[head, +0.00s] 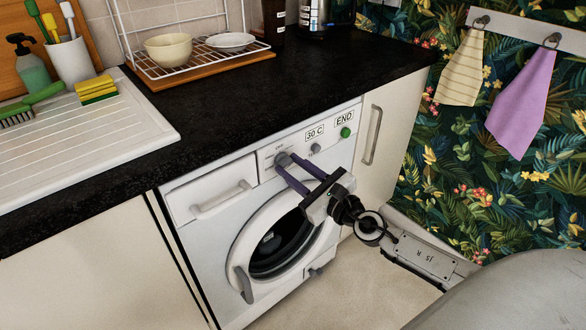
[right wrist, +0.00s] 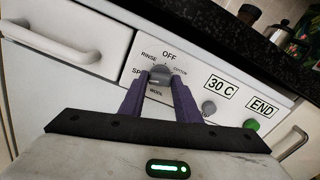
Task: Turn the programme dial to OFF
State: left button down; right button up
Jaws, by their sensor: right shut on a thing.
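The washing machine (head: 190,225) stands under the black worktop with its round door closed. Its programme dial (right wrist: 160,75) is a grey knob on the front panel, with OFF printed above it and RINSE, COTTON and WOOL around it. My right gripper (right wrist: 160,72) is shut on the dial, one purple finger on each side. In the head view the right gripper (head: 287,160) reaches the panel from the lower right, and its fingers partly hide the dial. The dial's pointer is too small to read. My left gripper is not in view.
Right of the dial are a smaller grey knob (right wrist: 208,108), a 30 C label (right wrist: 220,87), an END label (right wrist: 262,107) and a green button (right wrist: 251,124). A drawer handle (head: 222,199) sticks out at left. The worktop edge overhangs the panel.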

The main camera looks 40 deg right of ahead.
jog(key=m+b, duration=0.1)
jog(key=m, duration=0.3)
jog(key=shift+m, duration=0.4)
jog(key=m, duration=0.2)
jog(key=shift+m, duration=0.3)
jog(key=m, duration=0.2)
jog(key=shift+m, duration=0.4)
jog(key=m+p, duration=0.2)
jog(key=m, duration=0.4)
jog(key=shift+r, duration=0.1)
jog(key=m+p, duration=0.2)
jog(key=m, duration=0.1)
jog(key=shift+m, duration=0.9)
jog(key=o, duration=1)
